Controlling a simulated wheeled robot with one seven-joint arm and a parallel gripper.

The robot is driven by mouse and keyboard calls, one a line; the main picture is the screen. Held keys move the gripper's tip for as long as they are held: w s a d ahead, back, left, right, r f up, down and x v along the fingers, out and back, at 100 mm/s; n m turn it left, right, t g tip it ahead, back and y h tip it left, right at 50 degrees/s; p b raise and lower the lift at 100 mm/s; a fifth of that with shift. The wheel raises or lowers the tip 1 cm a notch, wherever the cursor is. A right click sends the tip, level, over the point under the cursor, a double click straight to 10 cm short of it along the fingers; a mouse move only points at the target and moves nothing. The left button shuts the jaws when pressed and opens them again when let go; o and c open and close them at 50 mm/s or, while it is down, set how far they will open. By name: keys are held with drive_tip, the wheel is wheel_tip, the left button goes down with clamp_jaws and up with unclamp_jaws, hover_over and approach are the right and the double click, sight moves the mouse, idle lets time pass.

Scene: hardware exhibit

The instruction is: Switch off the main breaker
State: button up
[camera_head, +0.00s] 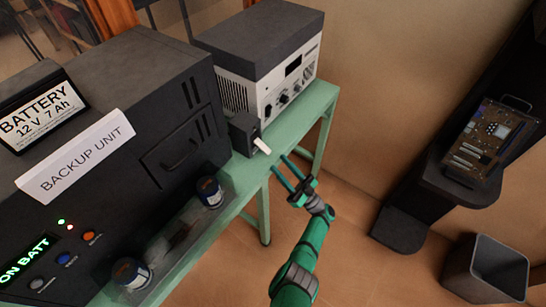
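A small dark box (243,134) with a white lever (262,146) sits on the green bench, between the black backup unit and the grey-and-white instrument. It looks like the main breaker, but I can read no label on it. The lever sticks out toward the lower right. My gripper (280,163), green and dark, is just to the lower right of the lever. Its two thin fingers are apart, point toward the lever and hold nothing. I see a small gap between fingertips and lever; depth is hard to judge.
The large black backup unit (120,100) fills the left, with a lit "ON BATT" display (24,257). Two cans (210,192) stand along its front. The instrument (270,90) is behind the breaker. A bin (487,268) and circuit board (488,142) are right. Floor beside the bench is clear.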

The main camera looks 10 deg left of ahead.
drive_tip(key=v, duration=0.2)
drive_tip(key=shift+s+d+f, duration=0.1)
drive_tip(key=shift+d+f, duration=0.1)
drive_tip(key=shift+d, duration=0.1)
drive_tip(key=shift+s, duration=0.1)
idle(0.3)
